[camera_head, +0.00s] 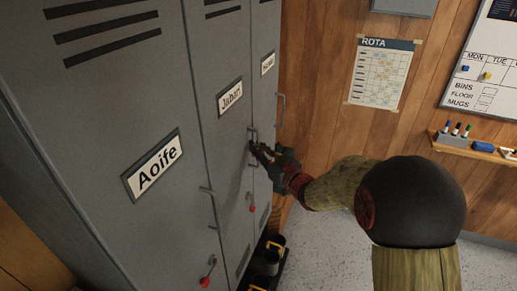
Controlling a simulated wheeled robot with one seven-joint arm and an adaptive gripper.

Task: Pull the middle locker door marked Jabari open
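The grey middle locker door (222,150) bears a white label reading Jabari (230,96). It looks shut, in line with its neighbours. Its upright bar handle (252,134) is near the door's right edge. My gripper (254,147) reaches in from the right, with its fingertips at the lower part of this handle. The fingers are small and dark here, so I cannot tell whether they are open or closed around the bar, or touching it.
The Aoife door (110,110) is on the left, with its own handle (209,192). A third door (265,75) is on the right, with a handle (281,110). Red-tipped latches hang lower down. Dark boots (272,258) stand by the locker's foot. A wooden wall (320,90) borders the right.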

